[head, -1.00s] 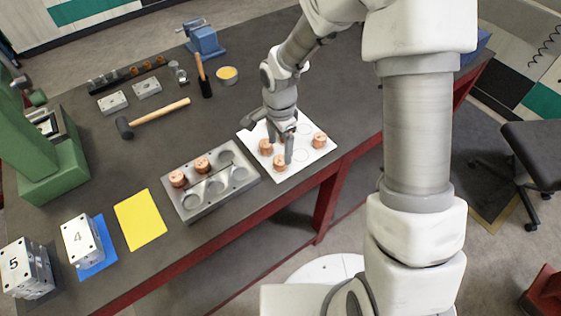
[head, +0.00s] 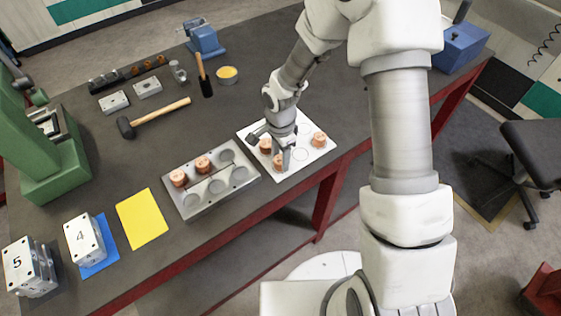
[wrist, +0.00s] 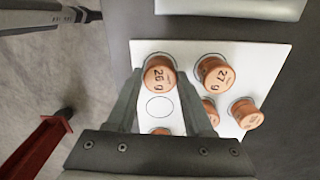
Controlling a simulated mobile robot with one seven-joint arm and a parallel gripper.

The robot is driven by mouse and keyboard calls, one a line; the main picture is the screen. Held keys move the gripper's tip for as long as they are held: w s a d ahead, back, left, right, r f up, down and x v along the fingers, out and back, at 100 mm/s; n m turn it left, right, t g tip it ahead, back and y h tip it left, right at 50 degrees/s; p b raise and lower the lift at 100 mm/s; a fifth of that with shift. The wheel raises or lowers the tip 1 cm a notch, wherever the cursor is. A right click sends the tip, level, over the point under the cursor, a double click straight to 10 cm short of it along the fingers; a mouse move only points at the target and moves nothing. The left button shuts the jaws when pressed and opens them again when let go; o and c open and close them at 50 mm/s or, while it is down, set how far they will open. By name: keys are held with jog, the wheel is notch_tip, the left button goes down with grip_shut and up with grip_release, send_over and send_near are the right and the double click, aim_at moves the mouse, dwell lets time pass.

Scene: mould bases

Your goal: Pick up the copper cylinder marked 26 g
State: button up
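The copper cylinder marked 26 g (wrist: 159,76) stands upright on the white sheet (wrist: 279,58), near a corner, with its mark readable in the wrist view. In the head view it is the front copper cylinder (head: 278,160), partly hidden by a finger. My gripper (wrist: 160,77) is open, with one finger to each side of this cylinder in the wrist view. I cannot tell whether the fingers touch it. In the head view my gripper (head: 282,158) is low over the sheet. The cylinder marked 27 g (wrist: 215,73) stands close beside it.
Other copper cylinders (wrist: 245,113) (head: 319,139) stand on the sheet. A grey mould base (head: 212,206) with round pockets, two holding copper cylinders, lies left of the sheet. A yellow sheet (head: 142,219) and a hammer (head: 155,116) lie farther left.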

grip_shut()
jog(key=shift+r, duration=0.15)
